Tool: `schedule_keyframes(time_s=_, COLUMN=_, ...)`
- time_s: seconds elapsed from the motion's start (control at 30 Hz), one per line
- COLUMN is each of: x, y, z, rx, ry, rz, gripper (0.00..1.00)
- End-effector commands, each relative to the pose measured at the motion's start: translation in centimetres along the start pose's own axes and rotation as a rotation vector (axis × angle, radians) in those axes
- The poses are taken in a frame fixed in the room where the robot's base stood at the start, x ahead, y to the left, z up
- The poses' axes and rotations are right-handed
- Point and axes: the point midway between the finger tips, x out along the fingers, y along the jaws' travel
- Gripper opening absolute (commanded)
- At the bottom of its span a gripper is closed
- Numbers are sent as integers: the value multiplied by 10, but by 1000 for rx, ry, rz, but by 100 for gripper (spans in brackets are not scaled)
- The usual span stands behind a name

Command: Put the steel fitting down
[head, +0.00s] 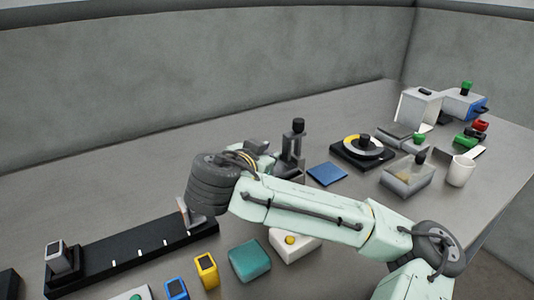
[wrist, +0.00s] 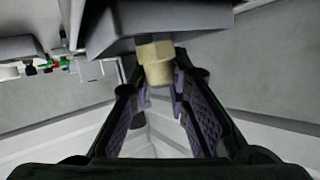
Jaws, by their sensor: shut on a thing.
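In the wrist view a stepped, brass-toned hexagonal piece, taken as the steel fitting (wrist: 157,62), sits between the fingertips of my gripper (wrist: 160,85). My gripper is shut on it, with a pad on either side. A grey block (wrist: 150,22) adjoins the fitting at the top of this view; I cannot tell whether they touch. In the head view my gripper (head: 262,148) is partly hidden behind my own wrist, beside a dark stand with an upright post (head: 297,143). I cannot make out the fitting in the head view.
A long black rail (head: 130,253) lies at the left front. A teal block (head: 250,261) and a yellow block (head: 206,270) lie in front. A blue pad (head: 327,174), a reel on a black base (head: 364,148) and a white mug (head: 460,171) stand rightward. The table behind is clear.

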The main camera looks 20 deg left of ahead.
Motion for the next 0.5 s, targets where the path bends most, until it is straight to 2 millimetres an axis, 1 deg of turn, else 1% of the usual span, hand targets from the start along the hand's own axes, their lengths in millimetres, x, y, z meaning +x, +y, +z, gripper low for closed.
schedule_keyframes(time_s=0.2, x=0, y=0, z=0, rx=0, ry=1, rz=0, gripper=0)
schedule_keyframes(time_s=0.33, x=1, y=1, z=4, rx=1, ry=1, rz=0, gripper=0)
schedule_keyframes(time_s=0.37, x=1, y=1, z=4, rx=0, ry=0, rz=0, gripper=17)
schedule_keyframes(time_s=0.5, x=1, y=1, z=3, rx=0, ry=0, rz=0, gripper=27)
